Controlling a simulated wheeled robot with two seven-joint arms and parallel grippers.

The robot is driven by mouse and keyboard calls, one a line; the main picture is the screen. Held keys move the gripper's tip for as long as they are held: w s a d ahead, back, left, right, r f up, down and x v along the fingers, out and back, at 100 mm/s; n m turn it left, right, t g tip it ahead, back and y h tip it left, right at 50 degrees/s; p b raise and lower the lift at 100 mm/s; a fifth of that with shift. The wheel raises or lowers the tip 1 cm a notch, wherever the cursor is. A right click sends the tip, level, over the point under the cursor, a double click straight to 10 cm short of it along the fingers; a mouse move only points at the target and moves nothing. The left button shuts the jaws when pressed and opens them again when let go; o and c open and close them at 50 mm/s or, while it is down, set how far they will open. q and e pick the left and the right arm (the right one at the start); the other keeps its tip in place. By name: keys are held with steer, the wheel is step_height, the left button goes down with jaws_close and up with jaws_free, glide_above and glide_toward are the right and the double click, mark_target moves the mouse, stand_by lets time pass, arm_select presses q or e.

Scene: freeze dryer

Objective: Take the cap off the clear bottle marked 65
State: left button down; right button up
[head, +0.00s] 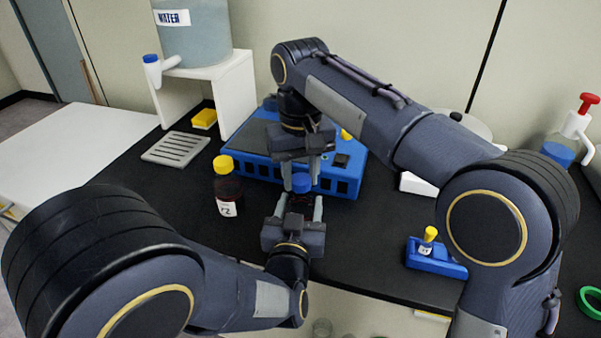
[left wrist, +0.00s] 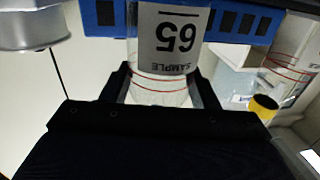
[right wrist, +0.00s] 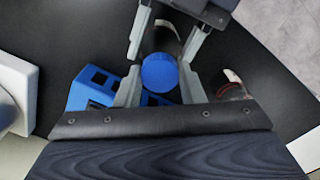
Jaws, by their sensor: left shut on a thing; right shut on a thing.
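The clear bottle marked 65 (left wrist: 172,45) appears upside down in the left wrist view, with red lines on its glass. My left gripper (head: 300,206) is shut around its body from the front; it also shows in the left wrist view (left wrist: 165,88). A blue cap (head: 301,182) is above the bottle in the head view, and from above in the right wrist view (right wrist: 159,72). My right gripper (head: 301,176) comes down from above, shut on the cap, with one finger on either side. I cannot tell whether the cap still touches the bottle's neck.
A blue device (head: 255,165) stands just behind the bottle. A yellow-capped bottle marked 72 (head: 227,187) stands close on the left. A small blue holder (head: 435,258) with a yellow-topped vial is at right. The black bench (head: 370,230) is clear between.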

mark_target(300, 179)
steer(key=shift+r, duration=0.1)
stand_by(0.6)
steer(key=shift+r, duration=1)
steer(key=shift+r, duration=2)
arm_select(q)
steer(key=shift+c, duration=2.2)
jaws_free()
